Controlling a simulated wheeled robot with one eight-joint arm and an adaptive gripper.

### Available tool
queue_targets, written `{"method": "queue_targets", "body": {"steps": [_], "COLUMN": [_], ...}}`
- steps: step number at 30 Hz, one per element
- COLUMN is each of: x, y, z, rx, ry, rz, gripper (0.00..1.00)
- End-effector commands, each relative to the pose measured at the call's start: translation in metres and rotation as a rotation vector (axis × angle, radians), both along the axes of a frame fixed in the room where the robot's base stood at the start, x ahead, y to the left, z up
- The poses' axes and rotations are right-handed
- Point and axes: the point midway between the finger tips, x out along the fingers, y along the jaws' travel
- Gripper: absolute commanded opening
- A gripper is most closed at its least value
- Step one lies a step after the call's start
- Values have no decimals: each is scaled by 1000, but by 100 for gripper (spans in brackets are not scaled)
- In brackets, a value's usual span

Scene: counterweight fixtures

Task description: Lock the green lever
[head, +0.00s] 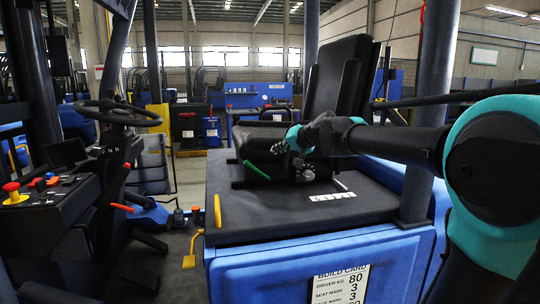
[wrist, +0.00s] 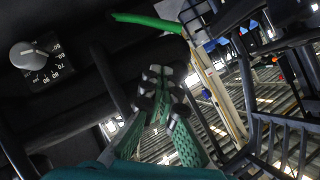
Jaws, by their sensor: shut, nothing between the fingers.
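The green lever (head: 257,170) is a short green handle at the left side of the black seat base in the head view. It slants down to the right. In the wrist view the green lever (wrist: 147,20) runs across the top, beyond my fingertips, with a gap in the picture. My gripper (head: 290,143) is over the seat cushion, up and to the right of the lever in the head view. In the wrist view my gripper (wrist: 160,75) has its fingers together and holds nothing. Whether it touches the seat cannot be told.
A grey dial (wrist: 28,55) with numbers is on the seat side. The steering wheel (head: 115,113) is at left. A build card (head: 340,288) is on the blue front.

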Motion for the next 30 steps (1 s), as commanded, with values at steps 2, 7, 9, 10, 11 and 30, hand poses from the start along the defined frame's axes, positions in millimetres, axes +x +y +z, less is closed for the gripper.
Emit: {"method": "queue_targets", "body": {"steps": [2, 7, 9, 10, 11, 30], "x": [9, 31, 41, 44, 48, 61], "y": [8, 27, 34, 37, 40, 76], "z": [-5, -19, -24, -27, -29, -67], "rx": [0, 0, 1, 1, -1, 1], "ry": [-1, -1, 0, -1, -2, 0], "rz": [3, 3, 2, 2, 1, 1], "gripper": [0, 0, 0, 0, 0, 0]}}
